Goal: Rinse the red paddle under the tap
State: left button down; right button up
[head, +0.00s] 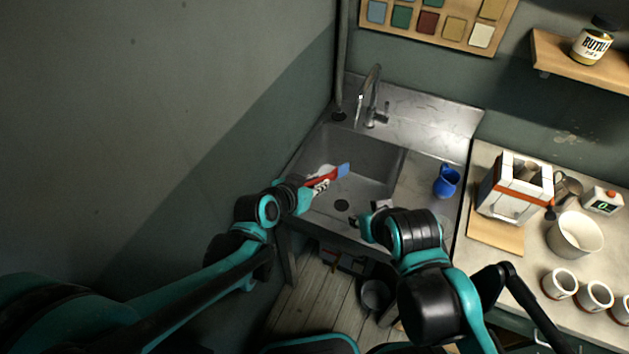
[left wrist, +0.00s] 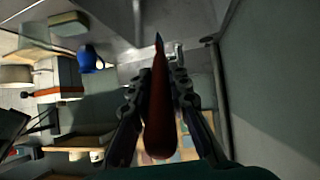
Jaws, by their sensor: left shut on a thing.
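The red paddle (head: 326,180) has a red handle and a blue end, which points to the right over the sink basin. My left gripper (head: 316,186) is shut on its red handle, over the left front part of the sink (head: 365,152). In the left wrist view the red handle (left wrist: 158,110) lies between both fingers. The metal tap (head: 372,100) stands at the back of the sink, apart from the paddle; I see no water running.
A blue jug (head: 446,181) stands on the ledge right of the sink. The right counter holds a white and orange box (head: 513,186), a white pot (head: 575,235) and several white cups (head: 560,283). A wall stands close on the left. Something white lies in the basin behind the paddle.

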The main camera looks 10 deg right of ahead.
pick_arm(q)
jog(key=shift+w+d+f, duration=0.1)
jog(key=shift+w+d, duration=0.2)
jog(key=shift+w, duration=0.05)
jog(key=w+d+f+b, duration=0.2)
jog(key=w+d, duration=0.3)
jog(key=w, duration=0.5)
jog(key=shift+w+d+f+b, duration=0.2)
jog(key=shift+w+b, duration=0.15)
jog(key=shift+b, duration=0.05)
jog(key=shift+d, duration=0.15)
jog(key=shift+s+d, duration=0.3)
jog(key=shift+d, duration=0.1)
jog(key=shift+w+a, duration=0.1)
